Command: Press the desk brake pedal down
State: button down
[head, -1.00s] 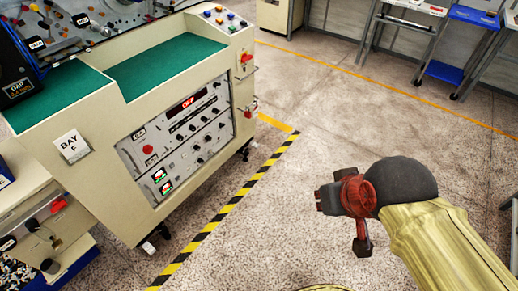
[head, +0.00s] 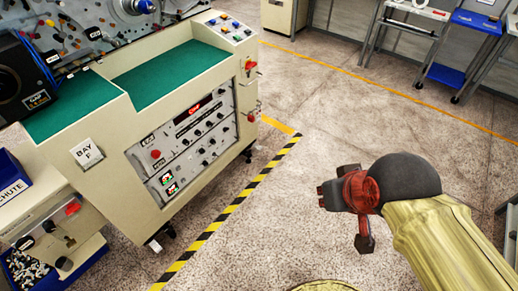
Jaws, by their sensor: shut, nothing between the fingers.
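The cream desk marked BAY F (head: 115,185) stands at the left, with a green top (head: 165,72) and a front panel of knobs and displays (head: 190,140). I cannot make out a brake pedal for certain. A small pale piece (head: 154,246) shows low at the desk's near bottom corner, beside a dark caster; I cannot tell what it is. My gripper (head: 322,196) is at the right of the picture, shut and empty. It points left towards the desk, apart from it, over open floor.
A yellow-black striped line (head: 232,205) runs along the floor before the desk. A side unit with a blue bin (head: 12,180) stands at the lower left. Carts with a blue tray (head: 476,20) stand at the back right. The floor between is clear.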

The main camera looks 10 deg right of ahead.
aim_at(256, 147)
jog(key=i+j+z, duration=0.4)
jog(key=i+j, duration=0.5)
jog(key=i, duration=0.35)
jog(key=i+j+z, duration=0.35)
jog(key=i+j, duration=0.7)
jog(key=j, duration=0.25)
